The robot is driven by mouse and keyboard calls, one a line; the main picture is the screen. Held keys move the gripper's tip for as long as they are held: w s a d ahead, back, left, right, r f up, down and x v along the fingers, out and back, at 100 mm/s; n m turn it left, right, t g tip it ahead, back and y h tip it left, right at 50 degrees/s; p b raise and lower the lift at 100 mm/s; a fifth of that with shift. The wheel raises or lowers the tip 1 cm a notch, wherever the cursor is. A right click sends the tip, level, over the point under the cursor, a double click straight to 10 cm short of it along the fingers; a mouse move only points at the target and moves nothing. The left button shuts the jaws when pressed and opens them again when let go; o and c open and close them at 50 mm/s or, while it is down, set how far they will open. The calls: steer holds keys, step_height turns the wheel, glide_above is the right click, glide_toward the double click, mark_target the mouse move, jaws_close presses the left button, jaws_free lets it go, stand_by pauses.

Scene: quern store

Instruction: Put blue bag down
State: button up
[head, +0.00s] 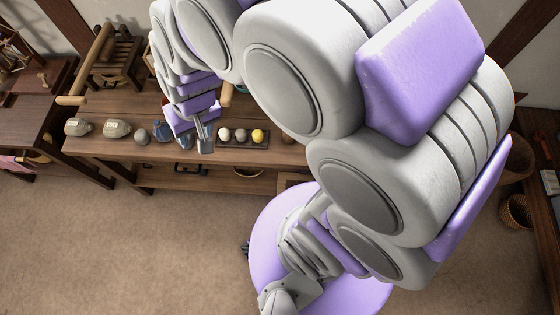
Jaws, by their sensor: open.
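The blue bag (162,131) stands on the long wooden table (104,147), between a grey stone and my gripper. My gripper (195,143) points down at the tabletop just right of the bag. Its jaws are open. A grey-blue shape shows between or behind the fingers, and I cannot tell whether it is a finger or another thing. Whether a finger touches the bag is too small to tell.
Two pale bags (117,129) and a grey stone (141,136) stand on the table's left part. Right of my gripper, a dark tray (243,144) holds white, grey and yellow balls. Baskets (515,211) stand at right. The floor (130,245) in front is clear.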

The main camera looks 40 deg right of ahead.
steer(key=s+d+r+g, duration=0.1)
steer(key=s+d, duration=0.2)
steer(key=s, duration=0.3)
steer(key=s+d+r+g+h, duration=0.1)
steer(key=s+d, duration=0.2)
steer(key=s, duration=0.3)
steer(key=s+d+r+g+h, duration=0.1)
steer(key=s+d+r, duration=0.1)
steer(key=s, duration=0.4)
steer(key=shift+d, duration=0.85)
steer(key=shift+o, duration=1)
steer(key=shift+s+d, duration=0.15)
steer(key=shift+s, duration=0.2)
steer(key=shift+w, duration=0.1)
